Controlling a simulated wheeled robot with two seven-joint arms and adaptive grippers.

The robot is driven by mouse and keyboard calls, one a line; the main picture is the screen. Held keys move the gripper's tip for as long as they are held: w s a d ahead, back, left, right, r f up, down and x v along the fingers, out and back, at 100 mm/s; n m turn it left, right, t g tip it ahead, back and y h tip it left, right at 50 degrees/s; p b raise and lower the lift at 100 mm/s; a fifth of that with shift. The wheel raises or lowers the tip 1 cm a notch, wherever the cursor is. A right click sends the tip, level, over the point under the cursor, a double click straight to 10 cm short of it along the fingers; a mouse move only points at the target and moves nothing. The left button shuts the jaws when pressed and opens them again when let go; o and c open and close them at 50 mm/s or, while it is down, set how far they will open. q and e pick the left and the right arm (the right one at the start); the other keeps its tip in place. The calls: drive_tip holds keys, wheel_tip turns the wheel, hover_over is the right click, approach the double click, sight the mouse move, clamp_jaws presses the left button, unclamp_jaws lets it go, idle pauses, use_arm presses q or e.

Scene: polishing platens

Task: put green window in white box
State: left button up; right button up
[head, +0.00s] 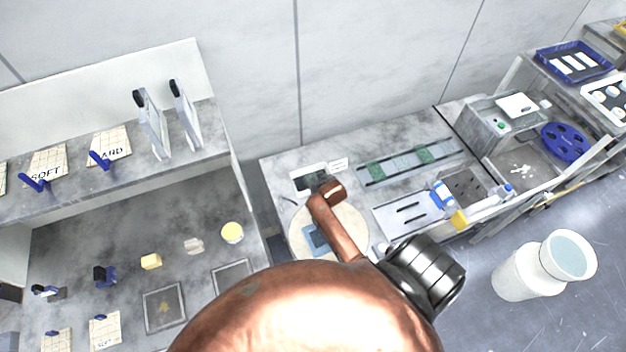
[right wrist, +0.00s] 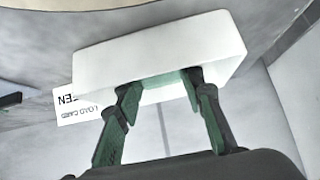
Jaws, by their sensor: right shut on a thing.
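My right gripper (right wrist: 161,83) is shut on the green window (right wrist: 157,93), a thin green piece between its dark green fingers. The white box (right wrist: 158,50) is just beyond the fingertips in the right wrist view, with the window at its near edge. I cannot tell whether the window is inside it or only against it. In the head view my copper arm reaches to the dark-slotted white box on the bench, and the gripper (head: 318,187) is small and mostly hidden there. My left gripper is not in view.
A label card (right wrist: 80,108) stands beside the box. A round cream platen (head: 352,220) with a blue square is close by. A grey rack (head: 400,163) with green pieces lies to the right. Bottles (head: 440,196) stand further right. A white bin (head: 520,275) is on the floor.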

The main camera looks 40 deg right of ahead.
drive_tip(key=shift+f, duration=0.4)
drive_tip(key=shift+f, duration=0.1)
drive_tip(key=o, duration=1.3)
drive_tip(key=v, duration=1.2)
drive_tip(key=shift+b, duration=0.3)
